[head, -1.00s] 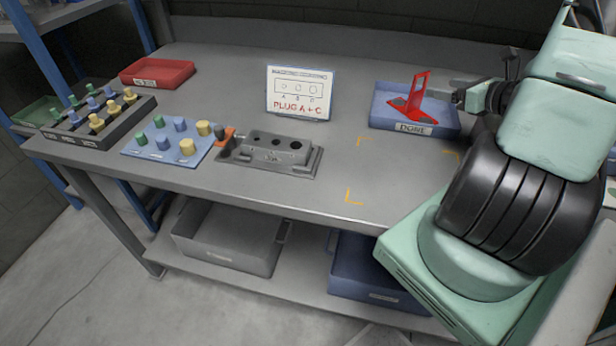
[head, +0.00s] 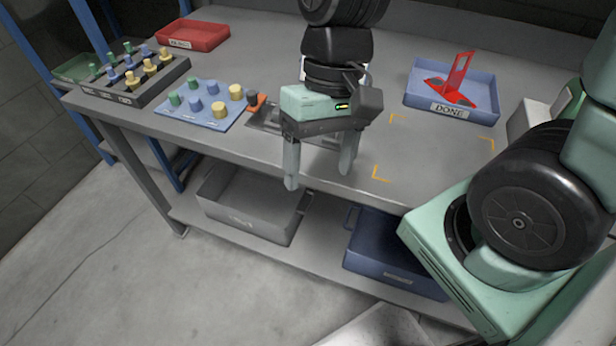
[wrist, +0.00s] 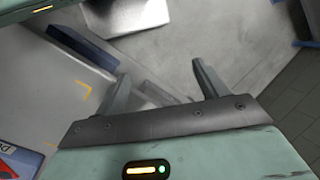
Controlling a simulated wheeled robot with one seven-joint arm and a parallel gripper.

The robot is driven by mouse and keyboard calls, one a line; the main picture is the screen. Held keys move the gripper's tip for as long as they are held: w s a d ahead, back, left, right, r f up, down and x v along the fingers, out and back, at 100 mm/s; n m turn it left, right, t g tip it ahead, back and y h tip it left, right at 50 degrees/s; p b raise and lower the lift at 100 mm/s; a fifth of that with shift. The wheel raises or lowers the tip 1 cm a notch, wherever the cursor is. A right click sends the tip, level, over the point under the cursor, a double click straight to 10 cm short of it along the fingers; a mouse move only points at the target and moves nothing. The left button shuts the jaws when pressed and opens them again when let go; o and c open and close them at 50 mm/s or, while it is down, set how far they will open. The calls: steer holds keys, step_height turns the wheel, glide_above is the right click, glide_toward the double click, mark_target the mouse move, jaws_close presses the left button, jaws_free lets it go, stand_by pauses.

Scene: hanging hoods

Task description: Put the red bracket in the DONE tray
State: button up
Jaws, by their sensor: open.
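The red bracket (head: 459,77) stands inside the blue DONE tray (head: 484,110) at the back right of the bench. Its upright plate points up and its base rests in the tray. My gripper (head: 319,178) is open and empty, fingers pointing down in front of the bench's front edge, well to the left of the tray. In the wrist view the open fingers (wrist: 163,80) have nothing between them. A corner of the DONE tray (wrist: 12,160) shows at the lower left there.
A grey fixture block (head: 265,122) is mostly hidden behind my gripper. A blue plug board (head: 205,125), a dark plug rack (head: 160,85) and a red tray (head: 190,35) are on the left. Yellow corner marks (head: 381,174) outline an empty bench area. Bins (head: 390,250) sit on the lower shelf.

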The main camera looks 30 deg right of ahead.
steer(key=s+a+n+t, duration=0.1)
steer(key=n, duration=0.1)
steer(key=s+a+r+n+h, duration=0.1)
steer(key=n, duration=0.2)
steer(key=s+a+n+t+h, duration=0.1)
steer(key=n, duration=0.1)
steer(key=shift+a+r+n+t, duration=0.15)
steer(key=shift+a+n+t, duration=0.15)
steer(key=shift+a, duration=0.1)
steer(key=shift+r+p, duration=0.55)
steer(key=shift+p, duration=0.05)
